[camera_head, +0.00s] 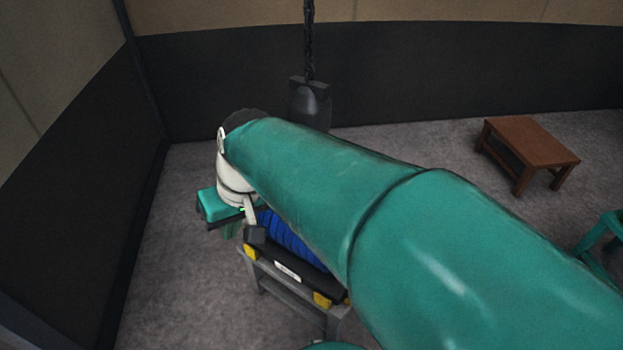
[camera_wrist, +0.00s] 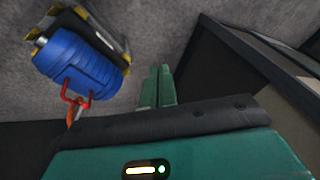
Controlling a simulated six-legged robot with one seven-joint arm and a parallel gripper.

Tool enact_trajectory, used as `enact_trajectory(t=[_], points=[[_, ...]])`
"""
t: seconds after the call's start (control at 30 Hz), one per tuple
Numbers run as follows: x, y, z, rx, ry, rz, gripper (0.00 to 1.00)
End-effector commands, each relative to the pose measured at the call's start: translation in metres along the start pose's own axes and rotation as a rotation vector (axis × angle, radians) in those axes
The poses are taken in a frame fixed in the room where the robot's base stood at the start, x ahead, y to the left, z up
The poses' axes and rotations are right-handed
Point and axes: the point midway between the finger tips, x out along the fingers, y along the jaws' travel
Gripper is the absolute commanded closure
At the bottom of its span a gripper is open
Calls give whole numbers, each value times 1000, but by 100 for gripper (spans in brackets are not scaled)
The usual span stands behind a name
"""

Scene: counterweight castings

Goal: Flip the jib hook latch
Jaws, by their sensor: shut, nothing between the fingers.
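A dark hook block (camera_head: 310,104) hangs from a chain behind my arm in the head view. Its lower part is hidden, and I cannot make out its latch there. A blue ribbed casting (camera_head: 285,240) sits on a stand, partly covered by my arm. In the wrist view the casting (camera_wrist: 78,66) is at upper left with a red wire loop (camera_wrist: 76,95) and a small orange piece (camera_wrist: 72,117) at its edge. I cannot tell whether either is the latch. My teal gripper (camera_wrist: 157,72) is shut and empty, apart from the casting and the loop.
The grey stand (camera_head: 300,312) has a black tray with yellow corners. A brown wooden table (camera_head: 528,143) stands at the right, with a green frame (camera_head: 600,240) near the edge. Dark walls enclose the left and back.

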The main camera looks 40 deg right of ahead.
Motion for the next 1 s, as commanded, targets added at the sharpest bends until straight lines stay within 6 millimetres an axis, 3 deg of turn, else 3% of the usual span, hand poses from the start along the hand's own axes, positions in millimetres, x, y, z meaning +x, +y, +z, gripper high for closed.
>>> enact_trajectory(t=[0.27, 0.47, 0.6, 0.77, 1.0], points=[[35, 57, -57, 189, -101, -269, 100], [59, 120, -94, 315, -58, -489, 100], [77, 177, -113, 400, 32, -638, 100], [97, 255, -122, 494, 193, -787, 100], [127, 383, -102, 620, 525, -931, 100]])
